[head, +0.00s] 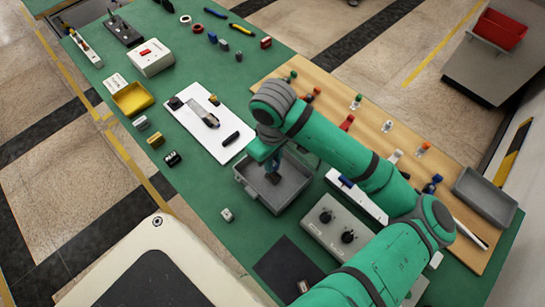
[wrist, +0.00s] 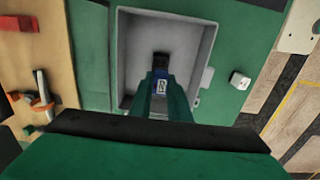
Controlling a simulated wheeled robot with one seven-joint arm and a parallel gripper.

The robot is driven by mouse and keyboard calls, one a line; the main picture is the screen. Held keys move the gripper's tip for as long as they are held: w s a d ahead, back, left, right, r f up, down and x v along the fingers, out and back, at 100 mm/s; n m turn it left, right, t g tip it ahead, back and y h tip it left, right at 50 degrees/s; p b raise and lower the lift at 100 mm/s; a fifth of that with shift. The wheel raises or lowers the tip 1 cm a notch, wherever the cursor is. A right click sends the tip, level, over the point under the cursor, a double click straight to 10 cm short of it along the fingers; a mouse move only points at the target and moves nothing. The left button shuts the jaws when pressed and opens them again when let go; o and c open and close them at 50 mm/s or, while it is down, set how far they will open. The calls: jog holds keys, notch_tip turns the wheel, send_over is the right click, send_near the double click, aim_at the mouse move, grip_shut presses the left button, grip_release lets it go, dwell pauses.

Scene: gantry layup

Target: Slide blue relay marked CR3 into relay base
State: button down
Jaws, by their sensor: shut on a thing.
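My gripper (wrist: 161,92) is shut on a blue relay (wrist: 160,80) with a small pale label, too small to read. A dark part (wrist: 161,60) shows just beyond the blue body; I cannot tell if it belongs to the relay. The gripper is over a grey tray (wrist: 126,60), which also shows in the head view (head: 249,191). In the head view my arm partly hides the gripper (head: 273,163). I cannot identify the relay base with certainty; a small black block (head: 172,158) stands at the bench's left edge.
A white board (head: 195,118) with parts on it lies left of the tray. A grey control box (head: 330,236) with two black knobs is to the right. A yellow bin (head: 134,98) stands further left. A small white block (head: 227,214) sits near the front edge, with bare green bench around it.

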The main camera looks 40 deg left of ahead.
jog(key=shift+f, duration=2)
jog(key=shift+w+f, duration=0.1)
jog(key=shift+f, duration=0.45)
dwell(0.4)
jog(key=shift+f, duration=0.25)
jog(key=c, duration=1.6)
grip_release()
notch_tip(320, 180, up, 11)
jog(key=shift+f, duration=0.1)
